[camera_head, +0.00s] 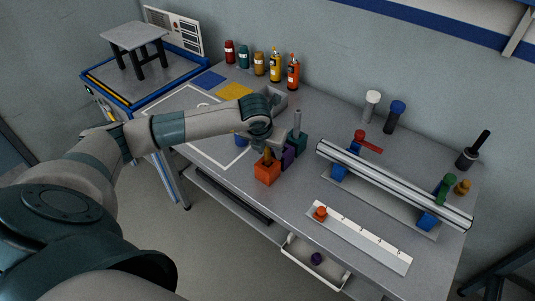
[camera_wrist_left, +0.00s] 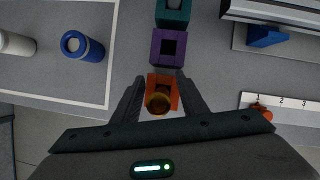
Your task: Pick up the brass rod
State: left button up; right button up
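The brass rod (camera_head: 267,156) stands upright in an orange block (camera_head: 267,173) near the table's front edge. In the left wrist view the rod's round top (camera_wrist_left: 158,103) lies between my two fingers, in front of the orange block (camera_wrist_left: 165,80). My left gripper (camera_head: 268,147) is just above the block at the rod. In the left wrist view the left gripper (camera_wrist_left: 161,88) is open, with gaps on both sides of the rod. My right gripper is not in view.
A purple block (camera_head: 289,155) and a teal block (camera_head: 300,143) holding a grey rod (camera_head: 297,120) stand close behind. A blue cylinder (camera_wrist_left: 83,47) lies left in the wrist view. A silver rail (camera_head: 390,183) and a numbered strip (camera_head: 360,238) are to the right.

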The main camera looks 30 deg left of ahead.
pick_arm(q)
jog(key=shift+w+f, duration=0.15)
jog(key=shift+f, duration=0.15)
grip_shut()
jog(key=shift+r, duration=0.1)
jog(key=shift+r+b, duration=0.4)
jog(key=shift+r, duration=0.25)
notch_tip(320, 180, up, 9)
jog(key=b, duration=0.2)
jog(key=shift+f+b, duration=0.15)
jog(key=shift+b, duration=0.25)
